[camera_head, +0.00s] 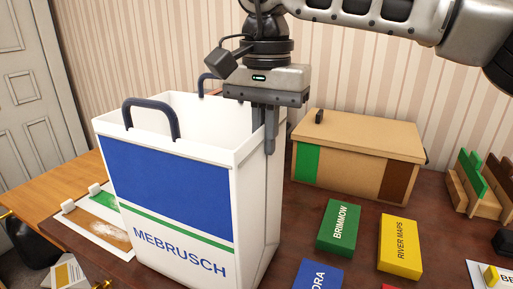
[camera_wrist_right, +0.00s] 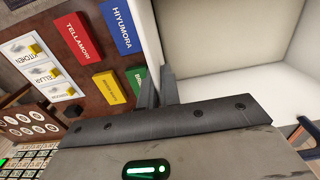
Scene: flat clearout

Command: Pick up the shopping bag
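The shopping bag (camera_head: 180,190) is a tall white bag with a blue panel, a green stripe and the word MEBRUSCH. It stands upright and open-topped on the dark table. Two dark handles rise from its rim, a near one (camera_head: 152,104) and a far one partly hidden. My right gripper (camera_head: 265,130) points down at the bag's right rim, one finger inside and one outside. In the right wrist view, the close-set fingers (camera_wrist_right: 160,88) have the bag's white wall (camera_wrist_right: 178,35) between them and look shut on it. My left gripper is not in view.
A cardboard box (camera_head: 345,150) with green and brown bands stands right of the bag. Green BRIMMOW (camera_head: 338,228), yellow RIVER MAPS (camera_head: 400,246) and blue (camera_head: 318,275) boxes lie in front of it. A wooden rack (camera_head: 475,185) is at far right. Cards (camera_head: 95,225) lie to the left.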

